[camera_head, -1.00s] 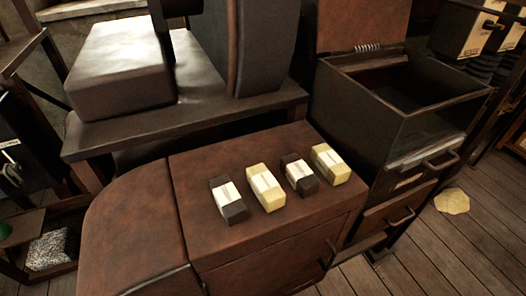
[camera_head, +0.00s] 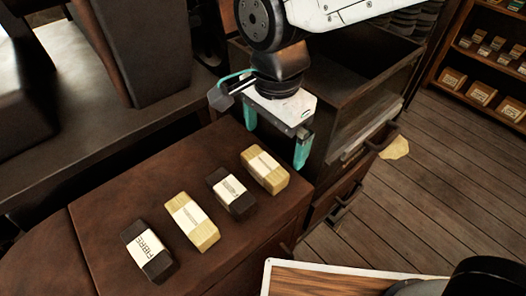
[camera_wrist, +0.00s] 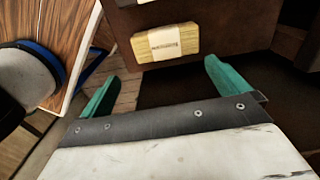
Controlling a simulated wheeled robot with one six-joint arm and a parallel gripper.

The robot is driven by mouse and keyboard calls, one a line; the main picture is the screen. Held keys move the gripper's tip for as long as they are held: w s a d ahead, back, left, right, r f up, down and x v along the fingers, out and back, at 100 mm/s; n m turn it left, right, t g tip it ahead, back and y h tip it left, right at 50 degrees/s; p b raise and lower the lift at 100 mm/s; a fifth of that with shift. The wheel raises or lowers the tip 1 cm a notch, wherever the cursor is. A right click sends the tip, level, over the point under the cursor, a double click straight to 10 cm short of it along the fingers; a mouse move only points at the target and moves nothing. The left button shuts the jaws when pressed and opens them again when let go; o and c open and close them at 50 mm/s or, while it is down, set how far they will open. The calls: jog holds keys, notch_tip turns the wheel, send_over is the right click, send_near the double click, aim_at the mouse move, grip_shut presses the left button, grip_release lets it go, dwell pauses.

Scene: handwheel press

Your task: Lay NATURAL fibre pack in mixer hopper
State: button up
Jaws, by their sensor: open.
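Four labelled packs lie in a row on a brown cabinet top: a dark one (camera_head: 147,250) whose label reads FIBRE, a pale yellow one (camera_head: 192,222), another dark one (camera_head: 231,192) and another pale yellow one (camera_head: 264,170). I cannot read NATURAL on any label. My gripper (camera_head: 276,146) is open and empty, pointing down just beyond the far-right yellow pack, apart from it. In the wrist view, a yellow pack (camera_wrist: 166,43) shows ahead of the open jaws (camera_wrist: 160,75). A dark open-topped box (camera_head: 352,120), possibly the hopper, is partly hidden behind my arm.
The brown cabinet top (camera_head: 105,225) has bare room around the packs. A drawer handle (camera_head: 383,137) juts from the box's front. A shelf of small boxes (camera_head: 482,93) stands far right. A wooden-topped board (camera_head: 330,281) is at the bottom.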

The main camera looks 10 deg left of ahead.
aim_at(264, 163)
jog(key=shift+a+f, duration=0.3)
jog(key=shift+a, duration=0.3)
jog(key=shift+a+f, duration=0.1)
jog(key=shift+f, duration=0.25)
notch_tip(264, 163, down, 7)
jog(key=shift+a+f, duration=0.1)
jog(key=shift+a, duration=0.05)
jog(key=c, duration=0.7)
